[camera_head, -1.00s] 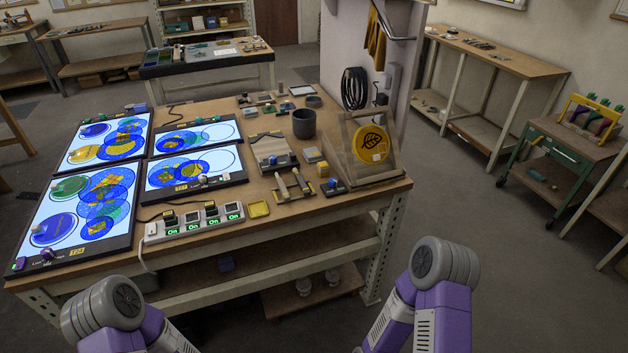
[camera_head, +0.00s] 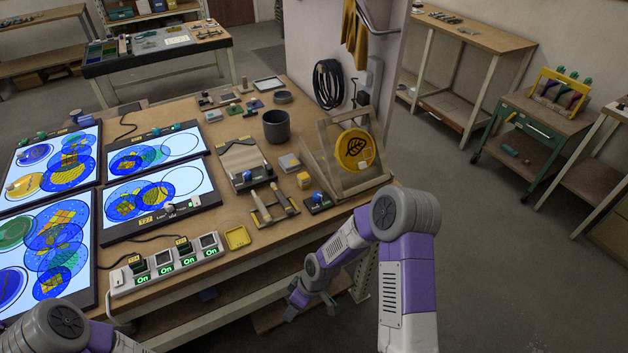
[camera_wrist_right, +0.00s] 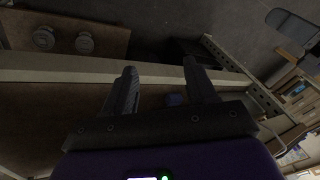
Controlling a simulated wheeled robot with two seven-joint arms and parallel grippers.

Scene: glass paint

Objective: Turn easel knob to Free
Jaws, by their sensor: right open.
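The wooden easel (camera_head: 312,165) stands at the right end of the workbench, holding a yellow disc (camera_head: 354,149) with a dark leaf mark. A small black base with a blue knob (camera_head: 318,199) sits in front of the easel's left foot; its setting is too small to read. My right gripper (camera_head: 294,306) hangs below the bench's front edge, apart from the easel and knob. In the right wrist view its two fingers (camera_wrist_right: 160,78) are spread with nothing held between them. Only part of my left arm shows at the lower left; its gripper is out of view.
A dark cup (camera_head: 276,126), a yellow tray (camera_head: 237,237) and a power strip (camera_head: 165,264) with several lit switches stand on the bench. Lit panels (camera_head: 160,198) cover its left part. The bench's front edge lies above my right gripper.

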